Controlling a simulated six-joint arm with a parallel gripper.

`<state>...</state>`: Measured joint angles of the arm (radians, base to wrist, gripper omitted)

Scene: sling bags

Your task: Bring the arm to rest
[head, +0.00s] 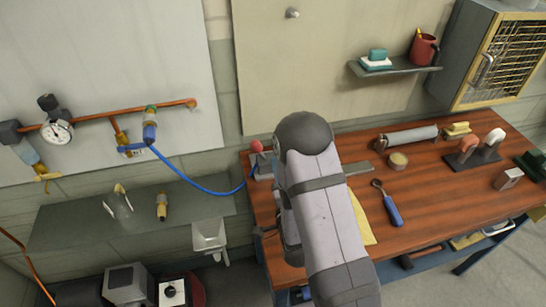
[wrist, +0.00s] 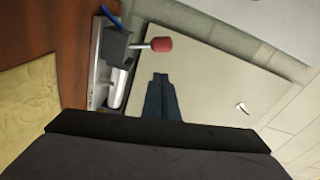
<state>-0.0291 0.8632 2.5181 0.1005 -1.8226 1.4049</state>
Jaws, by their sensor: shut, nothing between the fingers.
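My gripper (wrist: 160,78) shows in the wrist view with its two dark fingers together and nothing between them. It points toward a pale board (wrist: 215,80) on the wall, near a red knob (wrist: 157,44) on a metal fixture at the bench edge. In the head view my arm (head: 325,205) stands over the left part of the wooden bench (head: 430,195), and its links hide the gripper. No bag shows in either view.
A yellow cloth (head: 362,218), a blue-handled tool (head: 389,205) and a grey roller (head: 407,137) lie right of my arm. A blue hose (head: 200,181) runs from the wall pipe to the bench. A small shelf (head: 395,68) holds a red mug (head: 424,50). A peg (head: 292,13) is on the board.

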